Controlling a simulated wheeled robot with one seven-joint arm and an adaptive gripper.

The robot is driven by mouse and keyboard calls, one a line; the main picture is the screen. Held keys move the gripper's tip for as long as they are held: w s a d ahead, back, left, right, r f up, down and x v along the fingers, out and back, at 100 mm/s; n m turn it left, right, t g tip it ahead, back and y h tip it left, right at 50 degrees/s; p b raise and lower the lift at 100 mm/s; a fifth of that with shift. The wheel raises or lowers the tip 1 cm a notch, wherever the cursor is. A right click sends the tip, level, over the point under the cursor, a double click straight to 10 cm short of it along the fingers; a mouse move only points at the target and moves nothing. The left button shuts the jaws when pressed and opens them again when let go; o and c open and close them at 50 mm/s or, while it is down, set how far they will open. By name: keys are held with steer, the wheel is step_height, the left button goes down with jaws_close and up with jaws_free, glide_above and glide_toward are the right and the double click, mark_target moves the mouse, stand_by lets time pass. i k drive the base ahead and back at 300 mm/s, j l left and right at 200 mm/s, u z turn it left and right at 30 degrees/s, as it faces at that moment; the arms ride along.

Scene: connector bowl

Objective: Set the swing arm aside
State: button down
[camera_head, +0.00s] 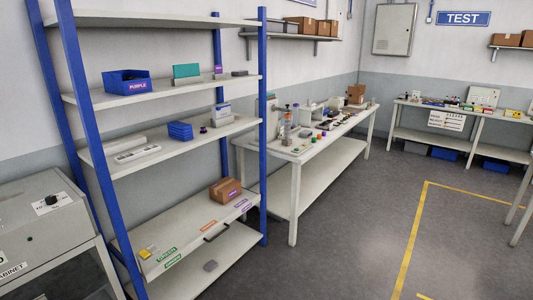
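I cannot pick out a swing arm for certain in this view. A long white bench (293,163) against the wall carries many small parts and devices, too small to tell apart. At its near end stands an upright grey and orange device (287,125), with small green and orange round pieces in front of it. My gripper is not in view.
A grey cabinet (50,235) is far left. Another bench stands at right. The grey floor (350,240) between is clear, with yellow lines.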

mark_target(285, 109)
steer(key=i, duration=4.8)
steer(key=u, duration=0.25)
